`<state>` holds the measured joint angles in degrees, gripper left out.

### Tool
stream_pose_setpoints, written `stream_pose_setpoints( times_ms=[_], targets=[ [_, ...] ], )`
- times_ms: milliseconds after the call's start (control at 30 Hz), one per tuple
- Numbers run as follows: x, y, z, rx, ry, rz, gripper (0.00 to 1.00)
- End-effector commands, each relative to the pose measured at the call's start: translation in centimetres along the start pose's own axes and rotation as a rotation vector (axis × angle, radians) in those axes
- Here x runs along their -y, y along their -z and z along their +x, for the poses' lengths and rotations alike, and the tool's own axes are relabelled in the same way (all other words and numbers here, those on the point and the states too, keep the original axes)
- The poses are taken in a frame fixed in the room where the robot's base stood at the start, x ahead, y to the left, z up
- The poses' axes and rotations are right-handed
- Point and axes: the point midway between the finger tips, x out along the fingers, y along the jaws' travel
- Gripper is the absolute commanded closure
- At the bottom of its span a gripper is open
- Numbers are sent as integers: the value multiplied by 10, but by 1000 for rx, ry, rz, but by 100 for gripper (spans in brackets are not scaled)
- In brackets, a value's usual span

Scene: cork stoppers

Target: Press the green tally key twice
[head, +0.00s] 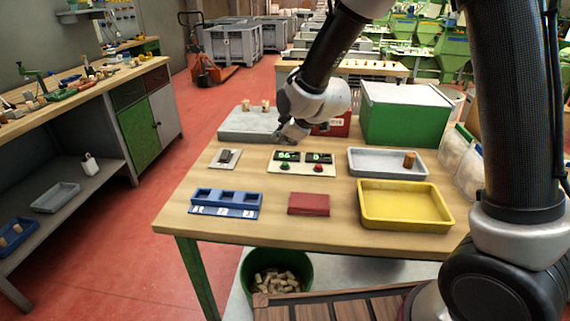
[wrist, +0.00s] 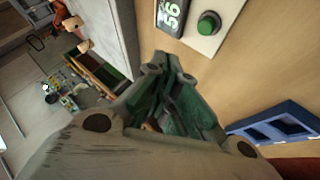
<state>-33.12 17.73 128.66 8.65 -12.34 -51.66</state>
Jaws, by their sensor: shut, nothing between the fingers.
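The tally panel (head: 303,171) is a pale plate on the wooden table, with two dark displays and two keys. The green key (head: 285,167) sits under the left display, which seems to read 56; the red key (head: 317,168) sits under the right one. In the wrist view the green key (wrist: 208,24) stands up near the top, beside the display (wrist: 172,16). My gripper (head: 290,138) is shut and empty, above the table just behind the left part of the panel. In the wrist view my gripper (wrist: 165,62) points toward the panel, apart from the key.
A grey slab (head: 240,122) with corks lies behind left, and a green box (head: 405,112) behind right. A grey tray (head: 370,165) with one cork, a yellow tray (head: 405,222), a red block (head: 309,204) and a blue compartment tray (head: 213,205) surround the panel.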

Motion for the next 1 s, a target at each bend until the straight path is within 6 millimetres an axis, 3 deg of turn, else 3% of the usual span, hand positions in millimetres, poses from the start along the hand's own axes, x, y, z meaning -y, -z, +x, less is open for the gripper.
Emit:
stream_pose_setpoints(
  times_ms=[700,1000],
  targets=[
    [0,0,0,0,0,0,100],
    [-20,20,-26,-2,-1,1,100]
  ],
)
